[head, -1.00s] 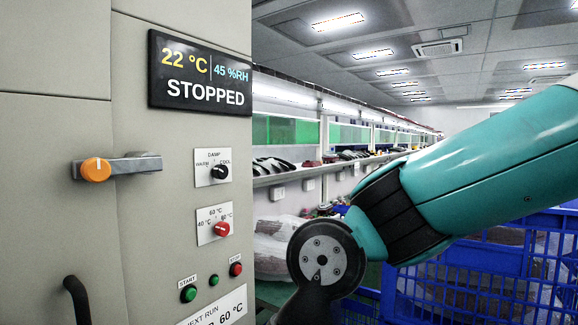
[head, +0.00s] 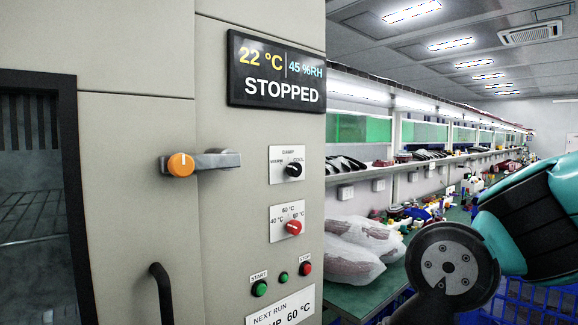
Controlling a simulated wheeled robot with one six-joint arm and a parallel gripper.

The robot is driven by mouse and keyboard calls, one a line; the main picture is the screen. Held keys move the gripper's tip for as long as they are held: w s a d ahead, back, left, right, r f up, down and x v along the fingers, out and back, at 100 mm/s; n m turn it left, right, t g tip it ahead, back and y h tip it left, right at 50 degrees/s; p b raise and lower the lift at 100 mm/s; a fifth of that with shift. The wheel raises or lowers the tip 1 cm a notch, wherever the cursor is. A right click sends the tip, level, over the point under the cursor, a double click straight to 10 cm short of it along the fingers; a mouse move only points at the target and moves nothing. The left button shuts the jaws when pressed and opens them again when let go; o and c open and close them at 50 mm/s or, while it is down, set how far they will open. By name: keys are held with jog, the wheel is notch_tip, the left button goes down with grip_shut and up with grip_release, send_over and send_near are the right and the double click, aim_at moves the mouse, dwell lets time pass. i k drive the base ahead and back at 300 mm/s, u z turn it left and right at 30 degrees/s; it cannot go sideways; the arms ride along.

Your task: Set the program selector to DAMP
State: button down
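The program selector (head: 293,170) is a small black knob on a white plate on the grey cabinet front, in the head view. Its plate reads DAMP at the top, COOL at the right and a blurred word, likely WARM, at the left. The knob's pointer mark is too small to read surely; it seems to lean toward COOL. My gripper is not in view. Only my arm's teal and black links and a round dark joint show at the lower right, apart from the cabinet in the picture.
A display (head: 276,73) reads STOPPED. Below the selector are a red temperature knob (head: 293,227), a green START button (head: 259,288) and a red button (head: 304,269). An orange-ended lever (head: 181,165) and a black handle (head: 161,292) stick out left. A bench with bags (head: 350,246) stands right.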

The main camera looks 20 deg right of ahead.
aim_at(294, 169)
jog(key=z, duration=0.05)
jog(key=k, duration=1.15)
jog(key=u, duration=0.85)
jog(key=i, duration=0.85)
jog(key=z, duration=0.6)
jog(key=i, duration=0.55)
jog(key=z, duration=0.55)
